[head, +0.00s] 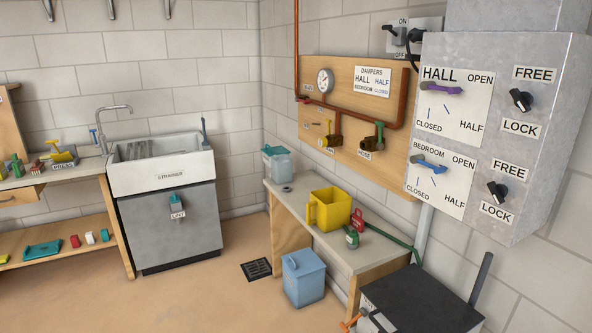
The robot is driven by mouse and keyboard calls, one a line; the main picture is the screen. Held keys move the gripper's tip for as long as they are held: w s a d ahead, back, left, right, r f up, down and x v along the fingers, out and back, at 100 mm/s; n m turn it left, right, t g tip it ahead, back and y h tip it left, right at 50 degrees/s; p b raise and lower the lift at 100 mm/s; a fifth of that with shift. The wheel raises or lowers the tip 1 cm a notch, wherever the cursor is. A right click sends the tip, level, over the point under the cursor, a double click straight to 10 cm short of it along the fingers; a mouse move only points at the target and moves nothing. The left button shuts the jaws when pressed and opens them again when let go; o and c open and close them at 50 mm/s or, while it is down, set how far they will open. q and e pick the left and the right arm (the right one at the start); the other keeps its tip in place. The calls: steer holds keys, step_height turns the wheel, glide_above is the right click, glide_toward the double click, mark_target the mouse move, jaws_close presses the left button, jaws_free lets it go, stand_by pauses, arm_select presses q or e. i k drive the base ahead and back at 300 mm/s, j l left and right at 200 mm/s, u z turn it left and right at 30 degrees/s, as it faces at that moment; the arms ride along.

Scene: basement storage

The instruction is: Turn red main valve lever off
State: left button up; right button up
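A small red lever (303,98) sits at the left end of the copper pipe on the wooden wall board (345,55), below a round gauge (325,80). It looks roughly in line with the pipe, but it is too small to tell its exact angle. A small label (308,88) just above it is too small to read surely. Lower on the board are a yellow-handled tap (328,128) and a green-handled tap (379,132) over a HOSE label. Neither of my grippers shows in the head view.
A grey damper box (500,130) juts out at the right. Below the board, a bench (345,262) holds a yellow jug (329,208). A blue bin (303,278) and a dark-topped box (420,300) stand nearby. Floor at the left front is clear.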

mark_target(297, 99)
steer(key=i+j+z, duration=0.15)
steer(key=i, duration=0.8)
steer(key=i+z, duration=0.1)
steer(key=z, duration=0.5)
steer(key=i+j+z, duration=0.45)
steer(key=i+j, duration=0.15)
steer(key=i+j+z, duration=0.2)
steer(key=j, duration=0.3)
steer(key=i+j, duration=0.3)
steer(key=j, duration=0.2)
